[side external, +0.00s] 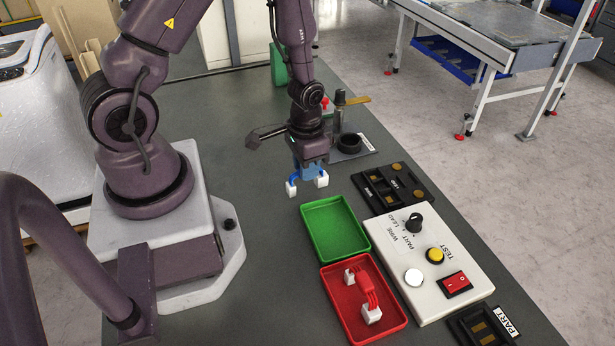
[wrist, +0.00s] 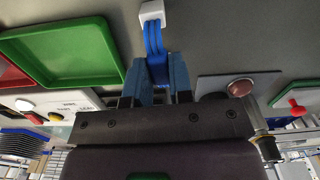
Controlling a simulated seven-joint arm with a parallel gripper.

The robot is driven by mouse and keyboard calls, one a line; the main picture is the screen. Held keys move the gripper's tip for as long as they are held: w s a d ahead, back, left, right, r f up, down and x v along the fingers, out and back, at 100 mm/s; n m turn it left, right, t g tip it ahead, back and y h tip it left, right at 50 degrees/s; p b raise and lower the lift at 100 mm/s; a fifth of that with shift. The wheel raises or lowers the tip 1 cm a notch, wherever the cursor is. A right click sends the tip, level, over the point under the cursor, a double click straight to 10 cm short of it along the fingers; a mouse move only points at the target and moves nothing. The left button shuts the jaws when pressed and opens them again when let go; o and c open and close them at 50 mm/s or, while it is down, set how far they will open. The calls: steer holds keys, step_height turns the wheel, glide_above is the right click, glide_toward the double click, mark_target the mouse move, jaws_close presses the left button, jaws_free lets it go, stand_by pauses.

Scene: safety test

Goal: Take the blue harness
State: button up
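The blue harness (side external: 292,180) has white end connectors and blue wires. It is at my gripper's tip, beyond the green tray, in the side view. In the wrist view the blue harness (wrist: 154,40) runs up from between the fingers to a white connector. My gripper (side external: 309,172) points down with its blue-grey fingers on both sides of the harness's middle. In the wrist view my gripper (wrist: 158,76) looks shut on it. The fingers hide part of the harness. I cannot tell whether the connectors touch the table.
An empty green tray (side external: 312,205) and a red tray (side external: 333,305) holding a red harness (side external: 368,290) lie nearby. A white test box (side external: 400,262) with a knob, buttons and switch stands to their right. A black fixture (side external: 415,190) and a cup holder (side external: 348,145) are farther back.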

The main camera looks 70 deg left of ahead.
steer(key=shift+r, duration=3.25)
jaws_close()
